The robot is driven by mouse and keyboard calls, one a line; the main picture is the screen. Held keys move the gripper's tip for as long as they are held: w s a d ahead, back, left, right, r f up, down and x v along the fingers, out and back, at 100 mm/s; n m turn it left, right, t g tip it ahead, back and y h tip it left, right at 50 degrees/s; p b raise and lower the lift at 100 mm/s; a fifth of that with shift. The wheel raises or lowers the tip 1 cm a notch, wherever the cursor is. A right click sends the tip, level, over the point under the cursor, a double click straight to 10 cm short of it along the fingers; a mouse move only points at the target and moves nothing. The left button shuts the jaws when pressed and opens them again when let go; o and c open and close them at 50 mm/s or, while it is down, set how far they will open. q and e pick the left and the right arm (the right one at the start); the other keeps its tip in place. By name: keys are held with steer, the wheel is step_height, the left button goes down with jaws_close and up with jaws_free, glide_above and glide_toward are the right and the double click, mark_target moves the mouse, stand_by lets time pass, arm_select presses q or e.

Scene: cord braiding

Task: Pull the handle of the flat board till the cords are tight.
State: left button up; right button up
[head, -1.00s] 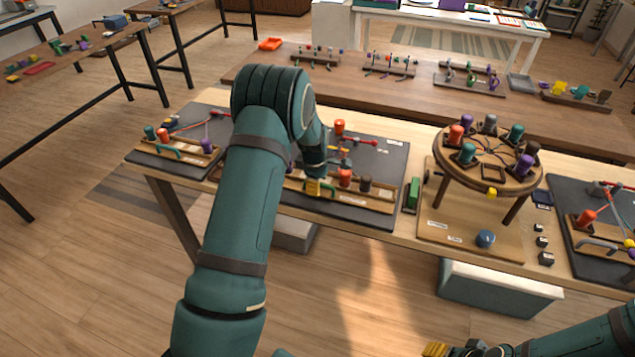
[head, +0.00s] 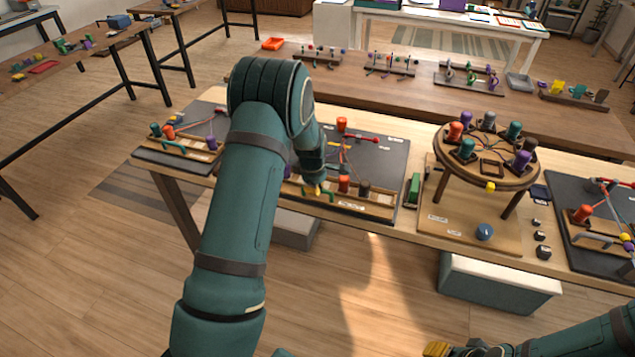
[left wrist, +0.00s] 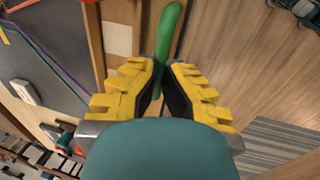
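The flat board (head: 388,160) is dark, with a wooden rack along its near edge and red, brown and purple spools. Coloured cords run over it, largely hidden by my left arm. Its green handle (left wrist: 172,28) stands at the near edge. My left gripper (head: 318,189) is at the handle; in the left wrist view its yellow fingers (left wrist: 163,72) are close on either side of the green bar and seem to touch it. Cord tension cannot be judged. My right gripper (head: 440,348) is partly visible at the bottom edge, away from the boards.
A round braiding stand (head: 488,172) with several spools stands right of the board, beside a green block (head: 413,189). Another dark board (head: 157,157) lies to the left and one (head: 590,190) at far right. A grey bin (head: 498,285) is below the table. The floor in front is clear.

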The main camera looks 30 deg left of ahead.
arm_select(q)
steer(key=o, duration=0.5)
steer(key=shift+s+f, duration=0.15)
steer(key=shift+f, duration=0.1)
steer(key=shift+o, duration=0.3)
steer(key=shift+w+f, duration=0.1)
steer(key=shift+w, duration=0.2)
steer(key=shift+r, duration=0.2)
steer(key=v, duration=1.1)
steer(key=shift+r, duration=0.45)
steer(key=shift+f, duration=0.1)
